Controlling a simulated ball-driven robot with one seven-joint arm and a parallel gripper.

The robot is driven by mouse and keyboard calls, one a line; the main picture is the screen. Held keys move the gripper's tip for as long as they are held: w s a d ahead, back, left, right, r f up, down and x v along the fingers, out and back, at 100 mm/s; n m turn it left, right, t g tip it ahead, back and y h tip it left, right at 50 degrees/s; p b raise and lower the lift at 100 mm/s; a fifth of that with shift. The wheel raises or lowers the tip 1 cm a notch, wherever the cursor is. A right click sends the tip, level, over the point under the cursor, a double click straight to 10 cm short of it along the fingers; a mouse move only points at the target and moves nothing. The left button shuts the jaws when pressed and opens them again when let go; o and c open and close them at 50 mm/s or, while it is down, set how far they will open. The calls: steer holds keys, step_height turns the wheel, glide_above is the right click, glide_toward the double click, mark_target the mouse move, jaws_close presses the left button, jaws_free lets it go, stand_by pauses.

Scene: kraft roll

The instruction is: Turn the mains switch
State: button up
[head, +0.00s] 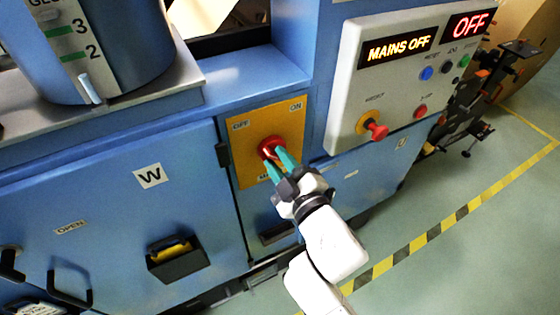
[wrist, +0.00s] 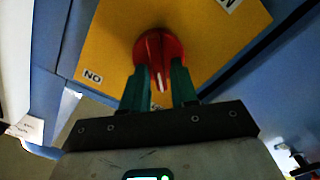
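The mains switch is a red rotary knob (head: 270,147) on a yellow plate (head: 243,171), with OFF printed at the plate's left and ON at its right. My gripper (head: 276,155) reaches it from the lower right with two teal fingers. In the wrist view the knob (wrist: 158,46) shows a raised grip with a white mark. The gripper's fingers (wrist: 159,78) stand close on both sides of that grip, with little gap, and appear to pinch it. The fingers hide the knob's lower sides. A display (head: 398,48) on the control panel reads MAINS OFF.
The grey control panel (head: 345,105) juts out to the right, with a red knob (head: 376,131) and a second display (head: 468,25) reading OFF. A door (head: 120,200) marked W carries a black box handle (head: 178,260). Green floor with striped tape lies lower right.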

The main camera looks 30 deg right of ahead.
steer(key=shift+o, duration=0.9)
steer(key=s+b, duration=0.2)
steer(key=s, duration=0.8)
steer(key=shift+s, duration=0.4)
